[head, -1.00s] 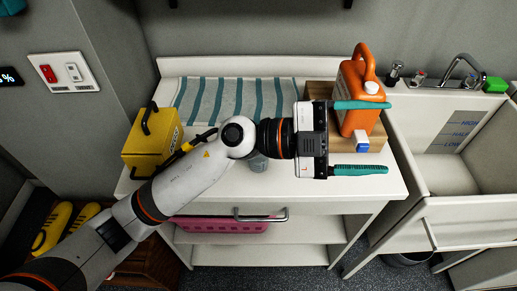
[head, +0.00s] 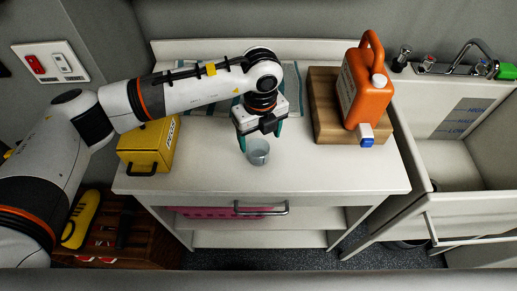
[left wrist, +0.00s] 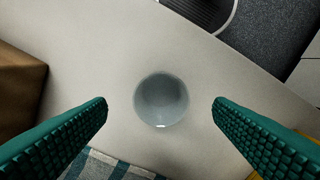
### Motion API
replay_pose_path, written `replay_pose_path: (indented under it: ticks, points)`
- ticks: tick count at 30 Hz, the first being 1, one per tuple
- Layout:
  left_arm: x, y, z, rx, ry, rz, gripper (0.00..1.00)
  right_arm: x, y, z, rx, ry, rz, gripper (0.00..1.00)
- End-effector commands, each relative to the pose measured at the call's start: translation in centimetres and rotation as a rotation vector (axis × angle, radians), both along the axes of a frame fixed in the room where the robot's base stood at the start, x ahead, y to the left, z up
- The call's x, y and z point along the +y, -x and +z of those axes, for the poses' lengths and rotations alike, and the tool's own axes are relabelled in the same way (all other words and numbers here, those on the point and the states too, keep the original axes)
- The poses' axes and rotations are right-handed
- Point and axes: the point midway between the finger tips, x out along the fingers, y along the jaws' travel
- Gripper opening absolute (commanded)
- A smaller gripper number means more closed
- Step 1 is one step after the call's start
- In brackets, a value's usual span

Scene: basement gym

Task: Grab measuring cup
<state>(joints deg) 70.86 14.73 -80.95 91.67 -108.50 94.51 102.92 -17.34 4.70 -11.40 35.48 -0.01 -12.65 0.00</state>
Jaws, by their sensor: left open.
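The measuring cup (head: 258,152) is a small translucent grey-blue cup standing on the white counter top, near the middle. My left gripper (head: 260,140) points down just behind and above it, with its green fingers apart. In the left wrist view the cup (left wrist: 161,100) sits centred between the two open fingertips (left wrist: 160,108), with a gap on each side and nothing held. I cannot tell how high the fingertips are above the counter. My right gripper is not in view.
An orange jug (head: 365,88) stands on a wooden board (head: 323,105) to the right, with a small white-and-blue item (head: 366,135). A yellow box (head: 148,150) is at left. A striped towel (head: 206,95) lies behind. A sink (head: 450,165) is at far right. The front counter is clear.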

Motion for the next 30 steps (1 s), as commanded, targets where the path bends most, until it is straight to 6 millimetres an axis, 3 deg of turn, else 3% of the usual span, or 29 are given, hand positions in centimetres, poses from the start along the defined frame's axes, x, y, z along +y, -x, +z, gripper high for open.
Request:
replay_pose_path:
  ticks: [8,15,24,30]
  points:
    - [0.2,-0.1,-2.2,0.003,0.001,-0.001,0.76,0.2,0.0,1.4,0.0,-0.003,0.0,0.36]
    - [0.3,-0.2,-5.6,0.003,0.003,-0.002,0.76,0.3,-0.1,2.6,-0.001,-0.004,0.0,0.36]
    - [0.3,-0.3,-6.2,0.0,0.004,-0.004,0.76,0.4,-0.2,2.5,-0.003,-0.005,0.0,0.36]
    - [0.3,-0.3,-6.2,0.0,0.004,-0.004,0.43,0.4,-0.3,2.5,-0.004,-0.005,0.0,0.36]
